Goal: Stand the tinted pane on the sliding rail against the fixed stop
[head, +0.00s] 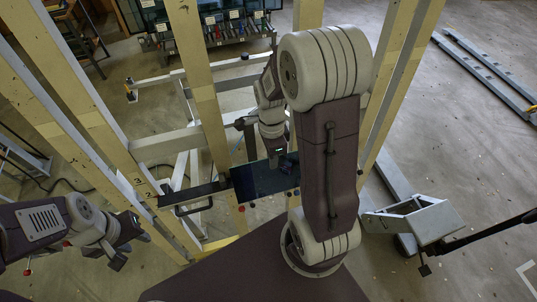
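The tinted pane (258,180) is a dark blue-black panel near the middle of the head view, in front of the frame's yellow posts. My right gripper (277,160) points down at the pane's upper edge. Its fingers are too small and dark to tell whether they grip it. My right arm covers the pane's right side. A dark bar with a handle (193,195), perhaps part of the sliding rail, runs left from the pane. I cannot make out the fixed stop for sure. My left gripper (124,243) is at the lower left, apart from the bar and pane; its opening is unclear.
Tall yellow and white frame posts (206,95) stand around the pane. A white trestle (178,145) is behind them. A rack of bins (222,27) stands at the back. A grey pallet truck (425,220) is at the right.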

